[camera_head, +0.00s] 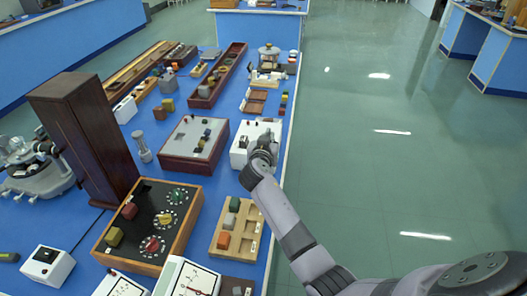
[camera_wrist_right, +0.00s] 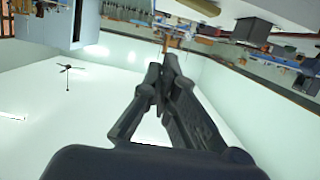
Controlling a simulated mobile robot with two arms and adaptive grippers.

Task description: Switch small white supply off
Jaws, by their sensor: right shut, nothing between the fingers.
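A small white box (camera_head: 240,153) with a few small dark and red parts on top stands near the right edge of the blue bench. It looks like the small white supply. My right gripper (camera_head: 263,143) is at its right side, shut and empty, and covers part of the box. I cannot tell whether it touches the box. The state of its switch is too small to read. In the wrist view my right gripper's fingers (camera_wrist_right: 167,62) are together, with a pale box (camera_wrist_right: 265,12) at the top edge. My left gripper is not in view.
A grey-topped wooden box (camera_head: 195,142) stands left of the white box. A wooden tray of coloured blocks (camera_head: 220,240) lies nearer. Another white box with a black top plate (camera_head: 47,267) sits at lower left. The green floor (camera_head: 380,150) right of the bench is clear.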

